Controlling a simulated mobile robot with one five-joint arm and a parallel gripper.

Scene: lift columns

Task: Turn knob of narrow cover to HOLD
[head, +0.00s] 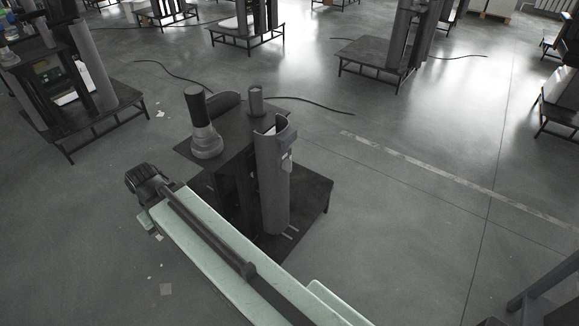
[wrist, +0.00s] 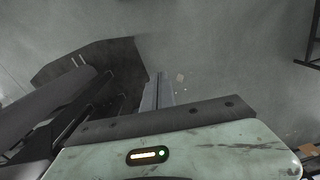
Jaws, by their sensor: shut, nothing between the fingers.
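The narrow cover (head: 272,190) is a tall, dark grey curved shell on the right side of the near lift column unit. A small pale fitting (head: 287,160), likely its knob, sits on the upper right of the shell; its pointer and any HOLD mark are too small to read. In the wrist view a dark curved shell (wrist: 40,102) stands at the left, and no knob shows there. My gripper (wrist: 158,91) is shut and empty, apart from the shell, over floor beside the unit's dark base plate (wrist: 105,62).
A grey cylinder with a dark top (head: 206,135) and a shorter cylinder (head: 256,100) stand on the unit. Its base plate (head: 315,192) spreads around it. Similar units stand farther back, one at the left (head: 75,122). Open floor lies to the right. A cable (head: 315,104) lies behind.

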